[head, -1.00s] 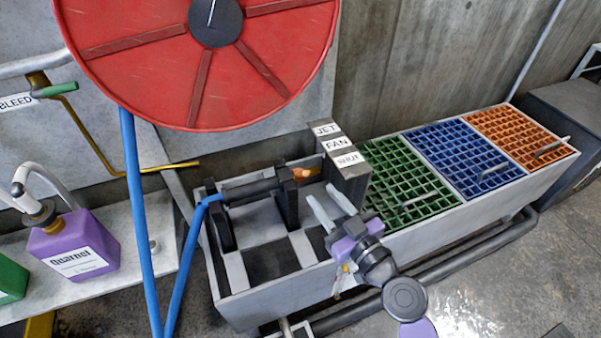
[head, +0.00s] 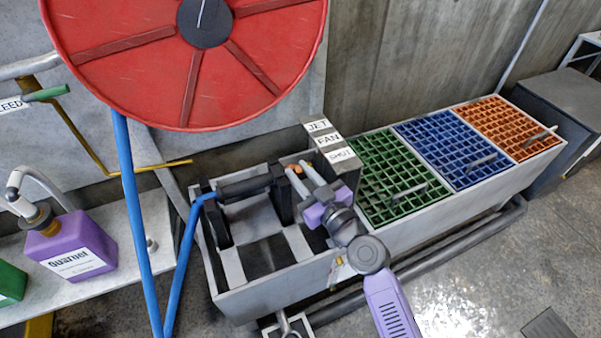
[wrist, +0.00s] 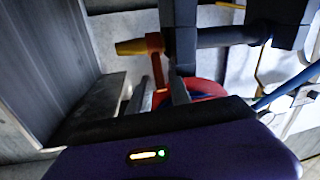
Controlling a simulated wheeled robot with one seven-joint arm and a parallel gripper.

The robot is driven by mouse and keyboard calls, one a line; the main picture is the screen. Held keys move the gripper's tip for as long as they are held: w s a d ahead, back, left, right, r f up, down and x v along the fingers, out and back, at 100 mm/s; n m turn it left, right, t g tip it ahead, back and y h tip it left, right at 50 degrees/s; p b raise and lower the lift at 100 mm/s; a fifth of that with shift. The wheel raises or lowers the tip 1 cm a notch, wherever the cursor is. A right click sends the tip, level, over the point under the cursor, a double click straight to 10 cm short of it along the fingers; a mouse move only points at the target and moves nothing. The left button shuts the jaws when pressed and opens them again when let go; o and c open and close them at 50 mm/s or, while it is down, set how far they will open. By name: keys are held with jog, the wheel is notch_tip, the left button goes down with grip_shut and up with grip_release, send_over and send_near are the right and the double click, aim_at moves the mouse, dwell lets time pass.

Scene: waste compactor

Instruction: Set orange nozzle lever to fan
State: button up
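The orange nozzle lever (wrist: 155,42) shows in the wrist view beside a yellow nozzle tip (wrist: 131,47) on the dark holder. In the head view only a small orange part (head: 294,168) shows behind my fingers. My gripper (head: 298,172) is at the nozzle end, with its two fingers apart. In the wrist view the fingers (wrist: 160,88) stand on either side of an orange-red strip below the lever; contact cannot be told. The label block (head: 328,141) reads JET, FAN, SHUT from back to front, just right of my fingers.
A grey trough (head: 262,295) holds the black nozzle holder (head: 280,195) and blue hose (head: 130,210). Green (head: 385,165), blue and orange grates lie to the right. A red reel (head: 120,70) hangs above. A purple jug (head: 75,250) stands left.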

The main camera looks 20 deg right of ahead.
grip_shut()
dwell(1.2)
